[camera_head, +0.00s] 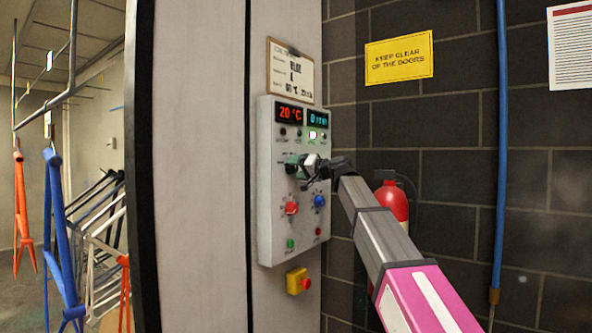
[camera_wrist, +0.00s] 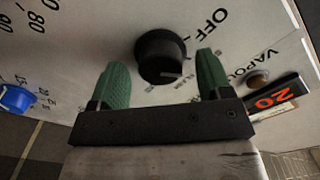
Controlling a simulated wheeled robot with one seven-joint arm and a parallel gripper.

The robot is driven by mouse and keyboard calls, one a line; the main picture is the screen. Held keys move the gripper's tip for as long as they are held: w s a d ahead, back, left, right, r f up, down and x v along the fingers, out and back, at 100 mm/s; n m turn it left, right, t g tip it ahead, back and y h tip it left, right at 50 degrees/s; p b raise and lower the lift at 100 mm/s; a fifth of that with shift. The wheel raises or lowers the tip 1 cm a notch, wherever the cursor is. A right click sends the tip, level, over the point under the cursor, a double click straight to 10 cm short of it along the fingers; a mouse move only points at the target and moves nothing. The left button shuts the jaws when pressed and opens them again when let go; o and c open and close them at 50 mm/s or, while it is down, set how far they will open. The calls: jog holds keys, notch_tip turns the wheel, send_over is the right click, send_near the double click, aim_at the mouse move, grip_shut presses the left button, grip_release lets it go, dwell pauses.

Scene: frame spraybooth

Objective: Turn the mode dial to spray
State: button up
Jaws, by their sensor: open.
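The mode dial is a round black knob (camera_wrist: 160,55) on the panel, with a pale pointer mark on its near edge in the wrist view. The word OFF is printed beside it; the smaller labels by it are too blurred to read. My gripper (camera_wrist: 162,80) has green fingers, open, one on each side of the knob with gaps between. In the head view my gripper (camera_head: 300,167) is at the upper middle of the light grey control panel (camera_head: 268,215) and hides most of the dial.
The panel has a red 20 °C display (camera_head: 290,114), a red knob (camera_head: 291,208), a blue knob (camera_head: 319,201) and small buttons. A yellow emergency-stop box (camera_head: 297,282) is below. A red extinguisher (camera_head: 391,202) stands behind my arm. A blue pipe (camera_head: 501,150) runs up the wall.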

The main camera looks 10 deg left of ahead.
jog(key=v, duration=1)
jog(key=shift+f, duration=0.15)
jog(key=d+f+m+g+h, duration=0.1)
jog(key=d+f+h, duration=0.3)
jog(key=f, duration=1)
jog(key=s+d+f+m+h, duration=0.15)
jog(key=d+f, duration=0.45)
jog(key=f, duration=0.8)
jog(key=d+f+m+g+h, duration=0.1)
jog(key=d+f+h, duration=0.4)
jog(key=f, duration=0.9)
jog(key=s+d+f+g+h, duration=0.2)
jog(key=s+d+f, duration=0.7)
jog(key=f, duration=0.5)
jog(key=s+d+f+g+h, duration=0.2)
jog(key=s+d+f+h, duration=0.2)
jog(key=s+d+f, duration=0.6)
notch_tip(320, 180, down, 4)
jog(key=shift+s+d+m+g, duration=0.2)
jog(key=shift+d+m+g, duration=0.2)
jog(key=shift+m, duration=0.05)
